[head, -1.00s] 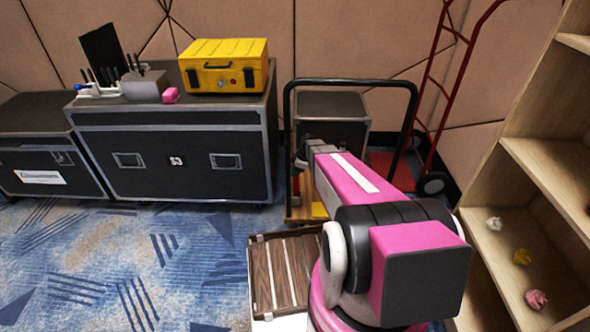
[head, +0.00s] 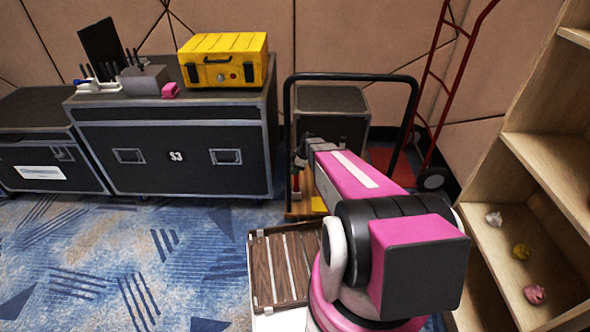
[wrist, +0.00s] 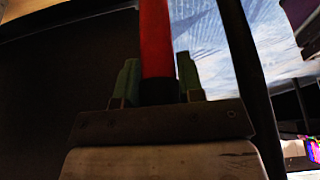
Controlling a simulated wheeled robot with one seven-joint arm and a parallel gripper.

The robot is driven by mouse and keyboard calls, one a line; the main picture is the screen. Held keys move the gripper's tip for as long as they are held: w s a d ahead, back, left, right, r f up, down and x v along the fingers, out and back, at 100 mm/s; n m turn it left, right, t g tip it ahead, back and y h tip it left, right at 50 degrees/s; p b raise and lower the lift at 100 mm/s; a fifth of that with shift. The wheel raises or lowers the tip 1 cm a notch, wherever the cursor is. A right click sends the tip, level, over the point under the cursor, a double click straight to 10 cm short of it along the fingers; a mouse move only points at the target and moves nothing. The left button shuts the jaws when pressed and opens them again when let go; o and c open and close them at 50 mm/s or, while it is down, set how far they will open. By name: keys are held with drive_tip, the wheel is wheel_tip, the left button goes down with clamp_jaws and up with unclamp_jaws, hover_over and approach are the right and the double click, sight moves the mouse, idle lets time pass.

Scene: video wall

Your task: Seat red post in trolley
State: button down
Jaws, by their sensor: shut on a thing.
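The red post (wrist: 156,45) runs upward from between the greenish fingers of my gripper (wrist: 158,82) in the wrist view, which is shut on it. In the head view my gripper (head: 299,163) is small and dark, at the left side of the trolley. A bit of red post (head: 296,183) shows below it, upright above the trolley deck. The trolley has a black hoop handle (head: 287,115) and a wooden deck (head: 301,208). My pink arm hides much of the deck. I cannot tell whether the post's lower end touches the trolley.
A black case (head: 331,99) stands behind the hoop handle. A large flight case (head: 185,178) with a yellow toolbox (head: 224,61) stands left. A slatted brown case (head: 262,280) lies in front. A wooden shelf (head: 550,150) and red hand truck (head: 425,105) are right. Carpet at left is clear.

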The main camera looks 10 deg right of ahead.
drive_tip(key=shift+f, duration=0.5)
idle(0.6)
drive_tip(key=shift+c, duration=0.9)
unclamp_jaws()
drive_tip(key=shift+r, duration=0.1)
drive_tip(key=shift+r, duration=3.9)
